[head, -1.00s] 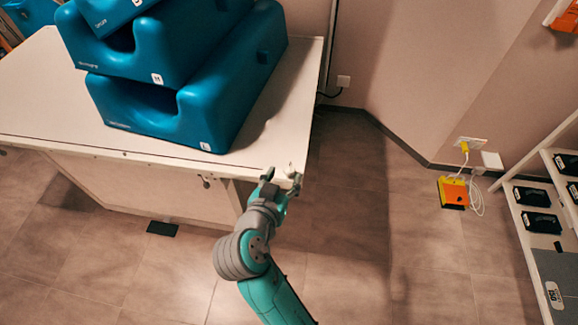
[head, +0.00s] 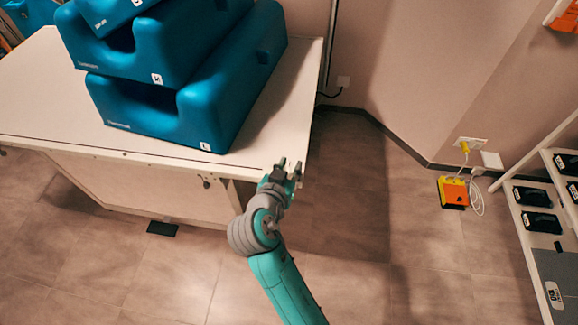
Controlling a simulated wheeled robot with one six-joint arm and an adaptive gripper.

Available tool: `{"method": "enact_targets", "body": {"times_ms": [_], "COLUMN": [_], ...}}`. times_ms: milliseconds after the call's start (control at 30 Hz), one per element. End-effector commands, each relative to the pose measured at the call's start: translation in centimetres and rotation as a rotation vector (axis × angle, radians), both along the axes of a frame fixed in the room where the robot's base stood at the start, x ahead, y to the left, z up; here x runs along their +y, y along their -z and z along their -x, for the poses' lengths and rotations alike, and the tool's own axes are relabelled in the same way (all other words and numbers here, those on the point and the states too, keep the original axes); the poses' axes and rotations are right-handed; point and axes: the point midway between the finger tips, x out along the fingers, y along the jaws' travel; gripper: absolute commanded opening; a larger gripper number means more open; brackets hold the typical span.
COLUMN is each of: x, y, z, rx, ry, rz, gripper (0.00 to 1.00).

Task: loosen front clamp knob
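My gripper (head: 289,165) is at the front right corner of the white table (head: 60,90). Its two dark fingers are apart and point up past the table edge, and no object shows between them. Whether it touches the table corner cannot be told. No clamp knob can be made out clearly. A small dark fitting (head: 205,181) sits under the table's front edge, left of my gripper; it is too small to tell whether it is a clamp knob. Anything directly behind my gripper is hidden.
Blue foam blocks (head: 170,125) are stacked on the table. A yellow and orange box (head: 452,191) with a white cable lies by the right wall. A white shelf rack (head: 520,215) with black items stands at far right. The floor between table and rack is largely clear.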

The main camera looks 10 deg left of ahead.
Motion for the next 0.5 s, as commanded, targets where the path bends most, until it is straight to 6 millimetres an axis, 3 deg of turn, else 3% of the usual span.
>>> {"method": "enact_targets", "body": {"times_ms": [500], "x": [-0.04], "y": [0.1], "z": [0.04], "rx": [0.002], "ry": [-0.165], "rz": [0.0], "gripper": [0.0]}}
